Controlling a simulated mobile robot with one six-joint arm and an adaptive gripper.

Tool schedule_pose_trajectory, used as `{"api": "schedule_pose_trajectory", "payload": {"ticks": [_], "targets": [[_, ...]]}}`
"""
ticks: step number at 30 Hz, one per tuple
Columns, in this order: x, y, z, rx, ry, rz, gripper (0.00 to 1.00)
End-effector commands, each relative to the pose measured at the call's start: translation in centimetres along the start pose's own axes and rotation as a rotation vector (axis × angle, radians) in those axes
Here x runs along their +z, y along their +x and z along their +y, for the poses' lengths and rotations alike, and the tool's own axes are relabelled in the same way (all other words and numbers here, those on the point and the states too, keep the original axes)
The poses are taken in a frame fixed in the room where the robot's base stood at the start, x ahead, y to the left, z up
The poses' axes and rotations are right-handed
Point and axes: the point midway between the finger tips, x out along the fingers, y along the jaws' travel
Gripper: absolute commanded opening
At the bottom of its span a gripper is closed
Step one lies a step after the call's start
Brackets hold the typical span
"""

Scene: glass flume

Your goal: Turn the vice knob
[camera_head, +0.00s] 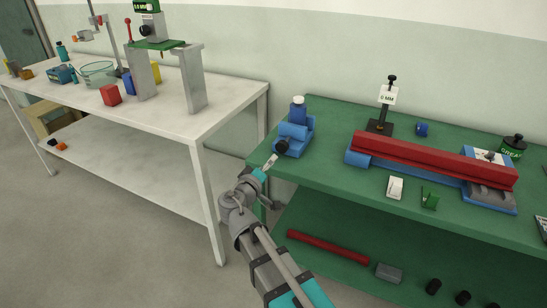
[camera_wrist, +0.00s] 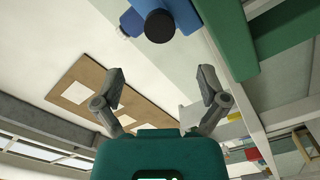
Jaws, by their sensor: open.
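The blue vice (camera_head: 295,133) sits at the left end of the green bench, with a blue bottle-like piece with a pale cap (camera_head: 298,110) at its back. Its round black knob (camera_head: 282,146) faces the front left. My gripper (camera_head: 271,161) is just in front of and below the knob in the head view, apart from it as far as I can see. In the wrist view my gripper (camera_wrist: 162,72) is open and empty, fingers wide apart. The knob (camera_wrist: 160,26) shows beyond the fingertips, near the middle between them, with the blue vice body (camera_wrist: 185,14) behind it.
The green bench (camera_head: 330,180) carries a long red bar (camera_head: 430,160) on a blue base, a stand with a white label (camera_head: 388,95) and small pieces. A white table (camera_head: 180,120) with several items stands left. A lower shelf holds a red rod (camera_head: 328,247).

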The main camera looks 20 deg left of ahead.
Motion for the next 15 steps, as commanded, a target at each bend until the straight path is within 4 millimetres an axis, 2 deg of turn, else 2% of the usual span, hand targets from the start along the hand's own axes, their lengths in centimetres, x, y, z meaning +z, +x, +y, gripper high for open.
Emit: {"api": "schedule_pose_trajectory", "payload": {"ticks": [6, 15], "targets": [[0.0, -1.7, 0.0, 0.0, 0.0, 0.0, 0.92], [0.0, -1.9, 0.0, 0.0, 0.0, 0.0, 0.92]]}}
